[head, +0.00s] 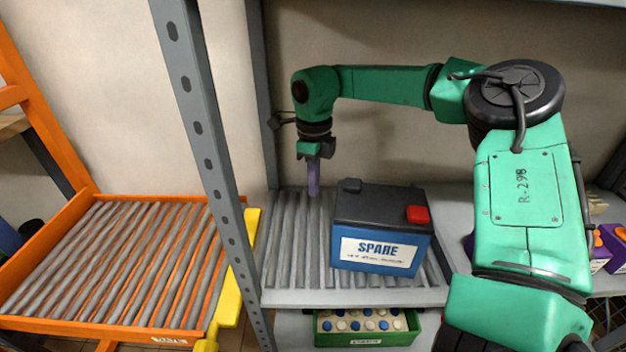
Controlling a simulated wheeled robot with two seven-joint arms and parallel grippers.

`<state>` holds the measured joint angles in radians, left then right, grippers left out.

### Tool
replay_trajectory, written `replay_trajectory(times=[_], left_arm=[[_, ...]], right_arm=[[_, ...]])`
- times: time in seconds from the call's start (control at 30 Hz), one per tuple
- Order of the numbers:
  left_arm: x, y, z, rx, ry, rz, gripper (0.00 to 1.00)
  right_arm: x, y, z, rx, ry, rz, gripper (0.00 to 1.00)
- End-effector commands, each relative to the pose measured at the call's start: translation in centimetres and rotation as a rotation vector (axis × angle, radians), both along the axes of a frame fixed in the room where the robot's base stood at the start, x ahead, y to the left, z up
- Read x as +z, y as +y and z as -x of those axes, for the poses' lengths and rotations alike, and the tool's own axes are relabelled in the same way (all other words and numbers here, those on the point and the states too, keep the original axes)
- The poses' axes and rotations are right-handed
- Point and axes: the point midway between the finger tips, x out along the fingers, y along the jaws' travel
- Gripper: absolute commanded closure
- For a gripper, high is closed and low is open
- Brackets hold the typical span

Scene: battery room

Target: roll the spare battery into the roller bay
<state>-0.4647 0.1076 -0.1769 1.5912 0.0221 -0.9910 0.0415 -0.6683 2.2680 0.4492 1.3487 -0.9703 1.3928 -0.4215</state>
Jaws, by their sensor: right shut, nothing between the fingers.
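The spare battery (381,225) is a blue box with a dark top, a red terminal cap and a "SPARE" label. It sits upright on the grey rollers of the roller bay (290,245) on the shelf. My right arm reaches over behind it from the right. My right gripper (313,192) points down just left of the battery's back left corner, with purple fingers shut and empty. A small gap shows between the fingers and the battery. My left gripper is not in view.
An orange-framed roller table (110,262) stands at the left, with a yellow bar (228,285) at its right edge. A grey perforated post (203,130) rises between it and the shelf. A green crate (368,333) is below. Purple boxes (614,247) stand at the far right.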

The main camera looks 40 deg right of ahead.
Motion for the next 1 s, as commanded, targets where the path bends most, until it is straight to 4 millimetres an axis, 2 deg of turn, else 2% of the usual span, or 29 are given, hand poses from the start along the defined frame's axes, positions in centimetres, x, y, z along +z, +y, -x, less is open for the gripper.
replay_trajectory(times=[0.03,0.27,0.5,0.93,1.0], left_arm=[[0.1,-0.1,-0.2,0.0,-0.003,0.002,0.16],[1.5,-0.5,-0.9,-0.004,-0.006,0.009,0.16],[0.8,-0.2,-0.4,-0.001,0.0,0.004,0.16],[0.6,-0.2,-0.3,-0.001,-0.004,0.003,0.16],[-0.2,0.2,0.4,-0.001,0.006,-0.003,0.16]], right_arm=[[-1.4,0.0,0.1,0.0,0.003,-0.002,1.0],[-6.5,0.0,0.1,-0.001,0.003,-0.002,1.0],[-6.1,-1.8,3.0,-0.003,-0.004,-0.003,1.0],[-6.0,-2.3,3.7,-0.004,-0.002,-0.001,1.0],[-5.7,-2.8,4.4,-0.007,-0.002,0.0,1.0]])
